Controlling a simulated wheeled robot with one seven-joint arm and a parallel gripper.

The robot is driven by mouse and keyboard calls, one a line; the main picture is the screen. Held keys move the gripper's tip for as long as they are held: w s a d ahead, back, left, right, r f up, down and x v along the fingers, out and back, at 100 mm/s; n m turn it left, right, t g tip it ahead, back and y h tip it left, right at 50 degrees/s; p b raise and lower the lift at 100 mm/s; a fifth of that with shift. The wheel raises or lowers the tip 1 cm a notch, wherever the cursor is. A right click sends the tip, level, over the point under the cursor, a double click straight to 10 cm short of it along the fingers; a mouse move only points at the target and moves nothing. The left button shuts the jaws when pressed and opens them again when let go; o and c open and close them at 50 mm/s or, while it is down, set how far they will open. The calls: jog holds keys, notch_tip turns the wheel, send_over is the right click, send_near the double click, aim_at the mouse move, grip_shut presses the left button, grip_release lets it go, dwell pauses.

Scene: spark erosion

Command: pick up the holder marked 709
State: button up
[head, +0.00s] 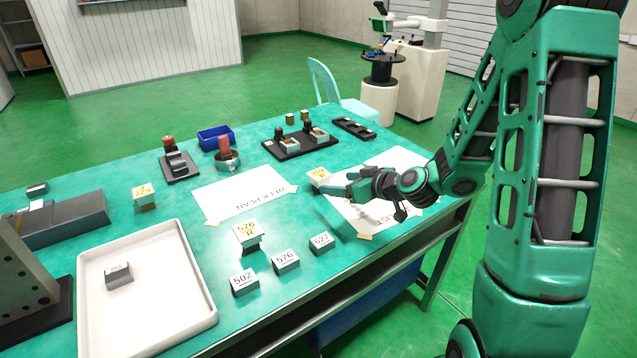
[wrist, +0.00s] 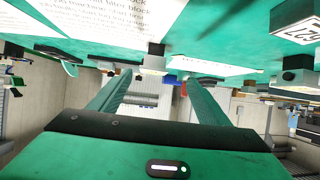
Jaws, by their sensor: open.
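A small pale block with a yellow label (head: 319,175) stands on the teal table (head: 290,215) right of the week plan sheet. Its marking looks like 709, but it is small and hard to read. My gripper (head: 336,183) is open and level, low over the table, with its fingertips close to this block. In the wrist view, a small grey block with a dark part (wrist: 153,63) shows beyond the open fingers (wrist: 155,85), in line with the gap between them. Nothing is between the fingers. The wrist view shows no readable mark on that block.
Blocks marked 502 (head: 244,282), 576 (head: 286,262) and 527 (head: 321,242) line the front edge. A yellow-labelled block marked 570 R (head: 246,234) stands behind them. A white tray (head: 190,325), blue bin (head: 215,137) and black pallet (head: 291,155) also stand there. Paper sheets lie flat.

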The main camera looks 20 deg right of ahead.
aim_at(323, 176)
jog(key=shift+w+t, duration=0.5)
jog(key=shift+w, duration=0.25)
jog(key=x, duration=1)
jog(key=shift+w+d+f, duration=0.1)
jog(key=shift+w+d, duration=0.05)
jog(key=shift+w, duration=0.25)
jog(key=c, duration=1.4)
